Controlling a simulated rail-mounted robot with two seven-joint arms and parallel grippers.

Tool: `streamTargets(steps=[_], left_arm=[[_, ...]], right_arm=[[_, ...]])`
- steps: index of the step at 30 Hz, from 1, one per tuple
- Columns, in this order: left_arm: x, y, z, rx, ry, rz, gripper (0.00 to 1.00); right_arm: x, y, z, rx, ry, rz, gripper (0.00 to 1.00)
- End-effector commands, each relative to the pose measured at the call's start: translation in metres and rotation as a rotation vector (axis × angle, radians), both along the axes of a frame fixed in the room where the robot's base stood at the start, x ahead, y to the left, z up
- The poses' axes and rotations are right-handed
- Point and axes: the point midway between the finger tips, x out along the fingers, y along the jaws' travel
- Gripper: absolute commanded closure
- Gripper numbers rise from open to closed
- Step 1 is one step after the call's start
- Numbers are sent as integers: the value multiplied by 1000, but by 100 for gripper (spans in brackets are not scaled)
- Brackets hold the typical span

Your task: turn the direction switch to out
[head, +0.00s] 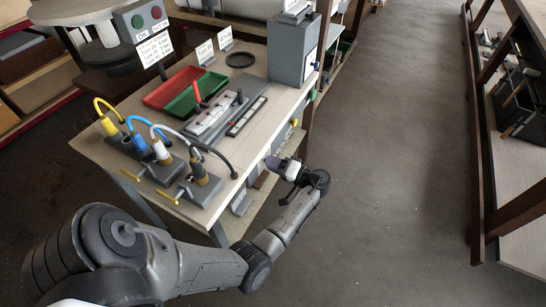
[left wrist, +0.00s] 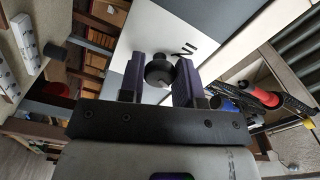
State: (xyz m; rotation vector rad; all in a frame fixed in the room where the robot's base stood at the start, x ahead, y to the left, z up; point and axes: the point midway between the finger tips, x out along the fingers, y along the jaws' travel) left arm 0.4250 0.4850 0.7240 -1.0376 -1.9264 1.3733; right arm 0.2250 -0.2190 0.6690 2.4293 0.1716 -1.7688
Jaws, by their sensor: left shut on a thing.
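The direction switch shows in the left wrist view as a dark round knob (left wrist: 159,70) on a white and grey panel (left wrist: 196,22). Dark lettering that looks like "IN", seen upside down, is beside the knob to the right. My left gripper (head: 270,163) is low at the right side of the bench in the head view. Its two purple fingers (left wrist: 160,80) are closed on either side of the knob. The knob's pointer cannot be made out, and the head view does not show the knob. My right gripper is not in view.
The bench (head: 262,112) carries cable connectors on grey blocks, a red tray (head: 160,95), a green tray (head: 186,104) and a grey box (head: 288,55). A button box (head: 140,20) stands at the back left. A wooden rack (head: 476,130) is at far right; the floor between is clear.

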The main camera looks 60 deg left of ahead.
Motion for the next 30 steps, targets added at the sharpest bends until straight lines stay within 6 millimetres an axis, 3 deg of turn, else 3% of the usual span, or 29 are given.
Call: streamTargets(steps=[3,12,30], left_arm=[[0,0,5,-50,78,0,92],[0,0,3,-143,220,-1,92],[0,0,1,-192,291,0,92]], right_arm=[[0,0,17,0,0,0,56],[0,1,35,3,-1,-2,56],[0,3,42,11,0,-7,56]])
